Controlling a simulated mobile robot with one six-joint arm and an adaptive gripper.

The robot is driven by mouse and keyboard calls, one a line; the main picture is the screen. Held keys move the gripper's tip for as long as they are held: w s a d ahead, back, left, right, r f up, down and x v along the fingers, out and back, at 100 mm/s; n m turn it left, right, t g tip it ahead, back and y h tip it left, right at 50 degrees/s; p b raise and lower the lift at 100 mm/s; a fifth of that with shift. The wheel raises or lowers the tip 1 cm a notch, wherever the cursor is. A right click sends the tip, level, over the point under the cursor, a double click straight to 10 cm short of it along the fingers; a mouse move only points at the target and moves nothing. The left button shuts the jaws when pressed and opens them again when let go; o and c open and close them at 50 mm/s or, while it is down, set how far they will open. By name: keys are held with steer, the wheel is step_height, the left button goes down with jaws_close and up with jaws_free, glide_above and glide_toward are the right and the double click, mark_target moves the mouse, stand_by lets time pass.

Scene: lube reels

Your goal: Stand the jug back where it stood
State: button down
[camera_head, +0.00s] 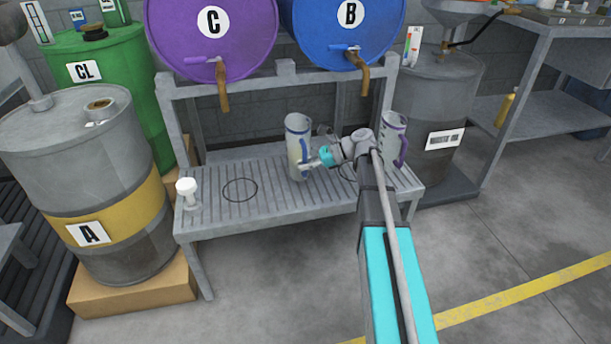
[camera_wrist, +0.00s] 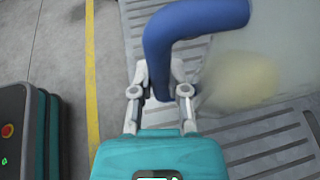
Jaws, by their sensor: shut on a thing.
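A tall pale jug with a blue handle (camera_head: 296,132) is upright over the slatted bench, right of an empty black ring outline (camera_head: 240,190). I cannot tell whether its base touches the slats. My gripper (camera_head: 305,164) is at its right side, shut on the blue handle. In the wrist view the blue handle (camera_wrist: 190,25) passes between my gripper's fingers (camera_wrist: 160,80), and the jug's cloudy wall (camera_wrist: 270,60) shows a blurred yellowish patch. A second jug with a purple handle (camera_head: 394,129) stands at the bench's right end, partly behind my arm.
The slatted bench (camera_head: 270,199) carries a white knobbed item (camera_head: 187,190) at its left end. Purple drum C (camera_head: 205,50) and blue drum B (camera_head: 335,40) overhang it, with brown spouts hanging down. Grey drum A (camera_head: 85,190) is left; another grey drum (camera_head: 430,100) is right.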

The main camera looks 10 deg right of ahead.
mark_target(305, 172)
steer(key=shift+w+f+b, duration=0.5)
steer(key=shift+f+b, duration=0.15)
steer(key=shift+s+f+b, duration=0.1)
steer(key=shift+f+b, duration=1.25)
steer(key=shift+f, duration=0.1)
steer(key=c, duration=0.6)
jaws_free()
steer(key=shift+c, duration=0.2)
